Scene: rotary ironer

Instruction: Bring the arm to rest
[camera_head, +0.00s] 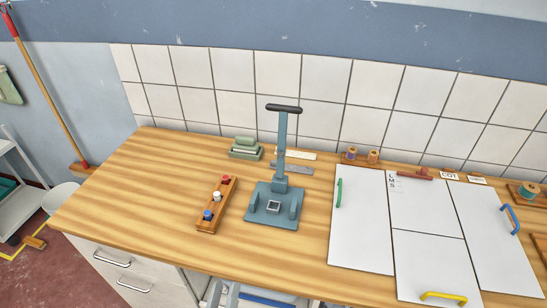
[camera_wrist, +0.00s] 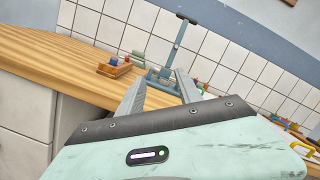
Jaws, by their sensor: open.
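My gripper (camera_wrist: 159,88) shows in the wrist view with its two grey fingers spread apart and nothing between them. It is in front of the wooden worktop (camera_wrist: 50,62), and its fingers point toward a blue-grey stand press. The press (camera_head: 271,205) stands upright on the worktop, with a tall post and a dark crossbar handle on top. It also shows beyond my fingers in the wrist view (camera_wrist: 172,58).
A wooden rack (camera_head: 217,205) with red, white and blue pieces lies left of the press. White panels (camera_head: 362,220) with coloured handles cover the right side. The worktop's left part (camera_head: 130,190) is clear. A tiled wall stands behind.

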